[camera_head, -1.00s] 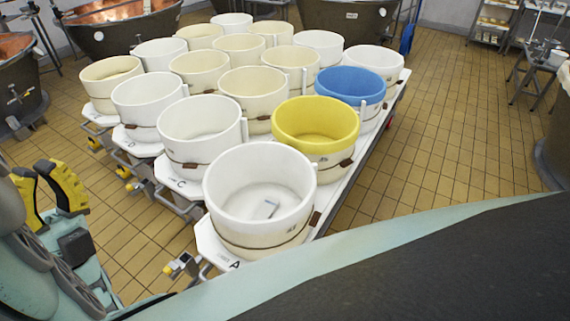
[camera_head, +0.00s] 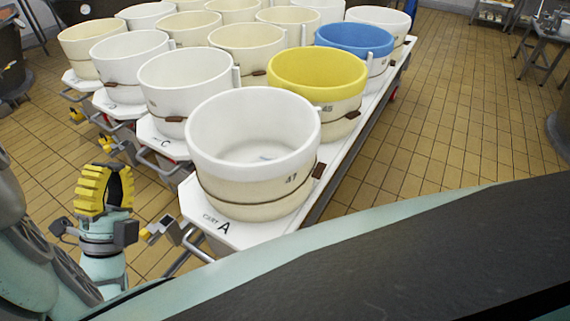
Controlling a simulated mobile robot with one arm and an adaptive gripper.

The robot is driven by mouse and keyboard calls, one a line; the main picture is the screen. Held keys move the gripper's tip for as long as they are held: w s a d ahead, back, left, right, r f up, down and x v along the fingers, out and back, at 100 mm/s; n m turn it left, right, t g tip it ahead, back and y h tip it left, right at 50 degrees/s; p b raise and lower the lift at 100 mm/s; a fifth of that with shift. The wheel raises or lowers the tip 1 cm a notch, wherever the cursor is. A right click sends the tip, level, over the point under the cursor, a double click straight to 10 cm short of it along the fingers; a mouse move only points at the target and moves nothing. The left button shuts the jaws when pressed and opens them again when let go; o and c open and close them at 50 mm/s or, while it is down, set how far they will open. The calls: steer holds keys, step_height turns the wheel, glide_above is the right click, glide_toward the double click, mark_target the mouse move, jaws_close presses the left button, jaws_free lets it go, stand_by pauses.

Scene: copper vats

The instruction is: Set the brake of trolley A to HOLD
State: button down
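Trolley A (camera_head: 248,232) is the nearest, rightmost white trolley, with "CART A" on its front corner. A metal fitting with a yellow tip (camera_head: 158,230), likely its brake, sticks out at the left of its front end. Its setting cannot be read. My gripper (camera_head: 105,170), with yellow ribbed fingers, points up just left of this fitting and looks apart from it. The fingers are seen nearly edge-on, with a dark gap between them. The gripper looks open and empty. The gripper's depth relative to the fitting is hard to judge.
A white vat (camera_head: 252,165) marked 47 stands on trolley A, with a yellow vat (camera_head: 318,85) and a blue vat (camera_head: 355,42) behind. Trolley C (camera_head: 152,135) and others stand close at left. Tiled floor is free at right (camera_head: 450,120) and front left (camera_head: 40,170).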

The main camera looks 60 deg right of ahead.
steer(key=s+d+f+m+g+y+b, duration=0.1)
steer(key=d+f+m+g+y+b, duration=0.1)
steer(key=f+b, duration=1.6)
steer(key=s+d+f+m+g+y+b, duration=0.2)
steer(key=f+m+g+b, duration=0.2)
steer(key=f+b, duration=1.4)
steer(key=s+d+f+m+g+y+b, duration=0.2)
steer(key=f+b, duration=1.6)
steer(key=f, duration=2.4)
steer(key=shift+d+f+m+g+y+b, duration=0.25)
steer(key=shift+f+m+g+y+b, duration=0.15)
steer(key=shift+m+g, duration=0.3)
steer(key=w+d+r+b, duration=0.2)
steer(key=w+d+b, duration=0.1)
steer(key=d, duration=0.7)
steer(key=shift+w+d, duration=0.2)
steer(key=shift+w, duration=0.7)
